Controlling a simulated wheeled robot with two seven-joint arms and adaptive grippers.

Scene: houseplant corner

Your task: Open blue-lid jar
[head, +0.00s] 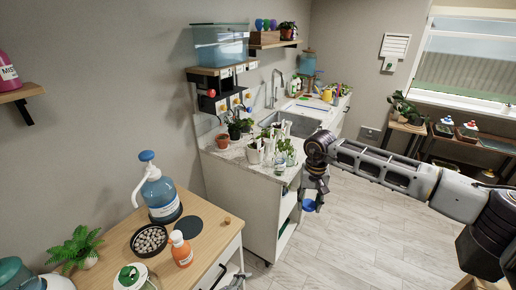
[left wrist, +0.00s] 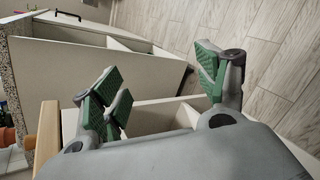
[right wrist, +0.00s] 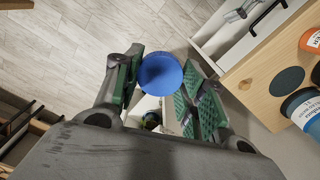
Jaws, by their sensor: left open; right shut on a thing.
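A round blue lid (right wrist: 160,74) is between the green pads of my right gripper (right wrist: 158,88), which is shut on it. In the head view, the blue lid (head: 309,206) shows below my right gripper (head: 316,196), in the air beside the counter and above the floor. I see no jar body under it, and I cannot tell which vessel it belongs to. My left gripper (left wrist: 155,88) is open and empty in the left wrist view, with its green pads wide apart in front of a white cabinet. I cannot make it out clearly in the head view.
A wooden tabletop (head: 207,212) at the lower left holds a blue pump bottle (head: 160,190), an orange bottle (head: 181,250), a bowl of pebbles (head: 149,240) and a dark round mat (head: 192,228). The counter (head: 225,155) holds plants. The floor (head: 350,240) is clear.

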